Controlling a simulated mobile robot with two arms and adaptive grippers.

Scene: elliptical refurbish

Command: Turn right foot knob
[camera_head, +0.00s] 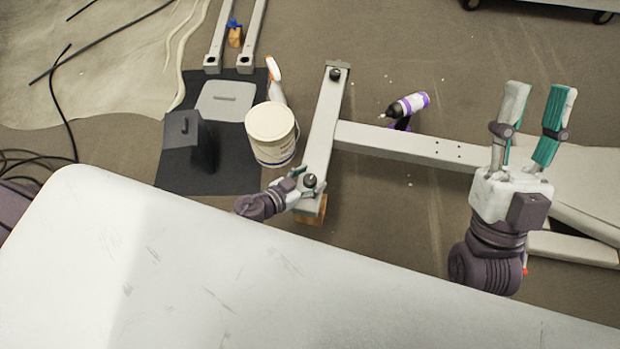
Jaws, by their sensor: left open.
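A grey metal foot bar (322,130) lies on the floor, with a dark round knob (335,74) at its far end and another dark knob (310,181) at its near end. My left gripper (301,183) is small in view beside the near knob, coming from the left. Its fingers are open and close to that knob; I cannot tell whether they touch it. My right gripper (536,105) is raised on the right, its two grey-and-teal fingers apart and pointing away, with nothing between them.
A white bucket (271,134) and a spray bottle (275,80) stand left of the foot bar. A purple-and-white drill-like tool (408,104) lies near the crossbar (410,145). A large white surface (180,260) fills the front. A wooden block (312,212) sits under the bar's near end.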

